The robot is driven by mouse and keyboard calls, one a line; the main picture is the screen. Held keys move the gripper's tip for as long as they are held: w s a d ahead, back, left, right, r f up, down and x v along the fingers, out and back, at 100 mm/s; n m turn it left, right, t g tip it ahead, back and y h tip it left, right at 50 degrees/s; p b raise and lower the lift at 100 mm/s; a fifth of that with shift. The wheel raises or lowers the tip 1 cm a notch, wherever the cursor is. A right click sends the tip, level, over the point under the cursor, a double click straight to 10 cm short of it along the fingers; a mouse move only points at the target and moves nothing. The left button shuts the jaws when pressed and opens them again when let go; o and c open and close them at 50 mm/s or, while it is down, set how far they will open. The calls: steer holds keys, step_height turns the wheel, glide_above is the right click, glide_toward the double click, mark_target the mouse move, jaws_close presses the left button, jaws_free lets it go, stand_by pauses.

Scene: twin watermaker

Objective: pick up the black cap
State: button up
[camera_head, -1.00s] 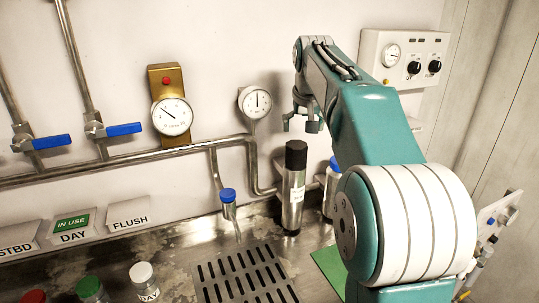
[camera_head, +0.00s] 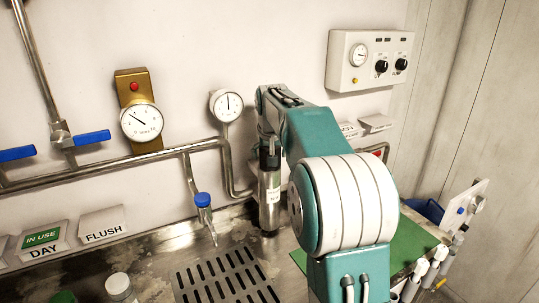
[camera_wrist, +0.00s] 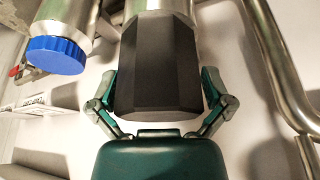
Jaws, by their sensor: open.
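The black cap (camera_head: 268,159) sits on top of an upright steel cylinder (camera_head: 268,204) beside the wall in the head view. In the wrist view the faceted black cap (camera_wrist: 160,62) fills the middle, with the steel body (camera_wrist: 160,5) beyond it. My gripper (camera_wrist: 160,88) is open, with one finger on each side of the cap. A thin gap seems to show at the left; at the right I cannot tell whether the finger touches. In the head view my gripper (camera_head: 268,140) is at the cap and partly covers it.
A blue cap (camera_wrist: 58,55) on another steel cylinder is close at the left in the wrist view. A bent pipe (camera_wrist: 277,65) runs at the right. In the head view a blue-topped tap (camera_head: 202,200) and a drain grate (camera_head: 225,278) lie left of the cylinder.

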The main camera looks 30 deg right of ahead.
steer(key=shift+f, duration=0.15)
steer(key=c, duration=0.7)
steer(key=shift+f, duration=0.1)
steer(key=shift+c, duration=0.8)
steer(key=shift+r, duration=0.5)
steer(key=shift+c, duration=0.8)
step_height(320, 180, up, 2)
steer(key=shift+r, duration=0.25)
steer(key=s+r, duration=0.2)
steer(key=s+a+r, duration=0.1)
steer(key=s+r, duration=0.1)
steer(key=r, duration=0.1)
steer(key=shift+s+a+r, duration=0.1)
steer(key=shift+s+r, duration=0.2)
steer(key=shift+r, duration=0.05)
steer(key=shift+c, duration=0.2)
steer(key=s+a+r, duration=0.2)
steer(key=s+r, duration=0.2)
steer(key=s, duration=0.4)
steer(key=shift+s+a, duration=0.35)
steer(key=shift+s, duration=0.05)
